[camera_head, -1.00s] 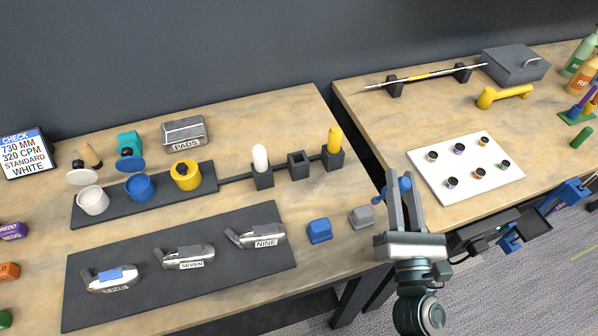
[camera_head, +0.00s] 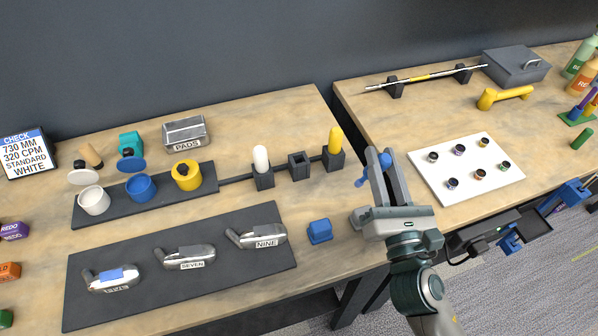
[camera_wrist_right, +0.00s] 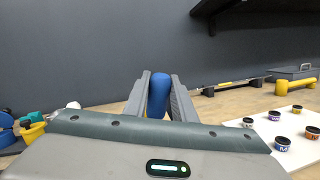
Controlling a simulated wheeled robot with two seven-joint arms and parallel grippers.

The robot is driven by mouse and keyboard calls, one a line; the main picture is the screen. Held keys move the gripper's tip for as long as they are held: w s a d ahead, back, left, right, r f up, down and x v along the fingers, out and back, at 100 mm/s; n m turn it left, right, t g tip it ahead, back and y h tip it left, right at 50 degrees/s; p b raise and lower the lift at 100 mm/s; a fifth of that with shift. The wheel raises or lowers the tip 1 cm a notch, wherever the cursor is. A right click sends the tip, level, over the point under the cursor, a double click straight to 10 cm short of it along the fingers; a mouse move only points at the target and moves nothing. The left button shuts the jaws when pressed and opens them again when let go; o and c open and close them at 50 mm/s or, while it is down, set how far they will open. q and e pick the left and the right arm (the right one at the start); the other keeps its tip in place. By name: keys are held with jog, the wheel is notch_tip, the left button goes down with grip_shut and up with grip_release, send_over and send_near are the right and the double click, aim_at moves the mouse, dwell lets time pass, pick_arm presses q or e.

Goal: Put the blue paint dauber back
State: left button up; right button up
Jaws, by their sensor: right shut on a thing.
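My right gripper (camera_head: 378,163) is shut on the blue paint dauber (camera_head: 385,159), held above the right end of the left bench. The dauber also shows between the fingers in the right wrist view (camera_wrist_right: 159,92). In the head view, the dauber holder is a row of dark square blocks. The left block (camera_head: 264,179) holds a white dauber (camera_head: 261,158). The middle block (camera_head: 299,165) is empty, and the right block (camera_head: 333,159) holds a yellow dauber (camera_head: 335,139). My gripper is to the right of these blocks. My left gripper is not in view.
Paint cups (camera_head: 141,188) stand left, club heads (camera_head: 190,257) on a dark mat in front. A white board (camera_head: 468,180) with small pots lies right.

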jog(key=w+a+r+n+g+y, duration=0.2)
jog(key=w+a+r+n+y, duration=0.15)
jog(key=a, duration=0.35)
jog(key=w+a+r+n+g+y, duration=0.2)
jog(key=w+a+r+n+y, duration=0.15)
jog(key=a+y, duration=0.2)
jog(key=w+a+f+n+g+y, duration=0.1)
jog(key=w+a+f+n+g, duration=0.1)
jog(key=w+a+n+g, duration=0.1)
jog(key=shift+w+a+f+n+p, duration=0.1)
jog(key=shift+f+n+p, duration=0.2)
jog(key=shift+f+p, duration=0.1)
jog(key=shift+a, duration=0.1)
jog(key=shift+f, duration=0.1)
jog(key=shift+f, duration=2.8)
jog(key=shift+f+p, duration=0.1)
jog(key=shift+p, duration=0.2)
